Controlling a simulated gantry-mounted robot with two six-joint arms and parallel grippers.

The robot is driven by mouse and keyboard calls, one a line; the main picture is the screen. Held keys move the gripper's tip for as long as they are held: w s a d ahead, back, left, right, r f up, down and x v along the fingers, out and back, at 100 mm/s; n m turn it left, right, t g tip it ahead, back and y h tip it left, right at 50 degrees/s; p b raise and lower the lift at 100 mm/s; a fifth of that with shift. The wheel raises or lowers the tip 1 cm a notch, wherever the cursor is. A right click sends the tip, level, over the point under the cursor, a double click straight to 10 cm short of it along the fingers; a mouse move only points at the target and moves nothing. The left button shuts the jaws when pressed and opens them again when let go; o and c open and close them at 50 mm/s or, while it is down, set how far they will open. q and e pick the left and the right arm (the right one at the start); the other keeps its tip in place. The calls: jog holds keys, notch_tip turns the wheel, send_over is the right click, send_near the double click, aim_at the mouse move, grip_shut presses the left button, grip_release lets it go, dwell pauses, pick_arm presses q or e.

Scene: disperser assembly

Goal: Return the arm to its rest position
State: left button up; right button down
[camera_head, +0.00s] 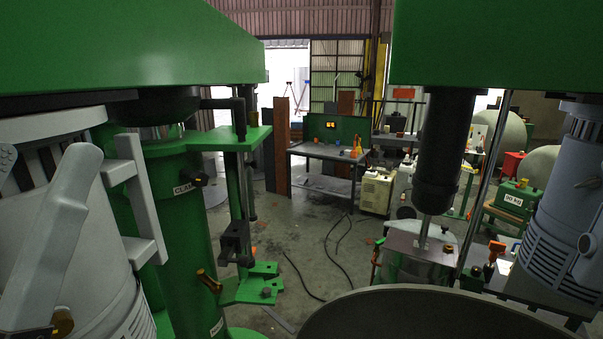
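Neither of my grippers can be made out in the head view, and I see no fingertips. A green disperser column (182,225) stands at the left, with a green bracket (232,139) and a dark clamp (236,240) on its right side. A dark vertical cylinder with a steel shaft (441,150) hangs from the green overhead beam (490,45) at the right. The shaft reaches down to a silver lidded vessel (418,258). Whether a light grey slanted part (58,235) at the far left is part of my arm, I cannot tell.
Grey ribbed motor housings stand close at the left (120,300) and right (555,235). A large round grey rim (420,312) fills the bottom front. A workbench (325,152) stands farther back. Dark cables (330,250) lie on the otherwise fairly open middle floor.

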notch_tip(320, 180, up, 20)
jog(key=p, duration=1.8)
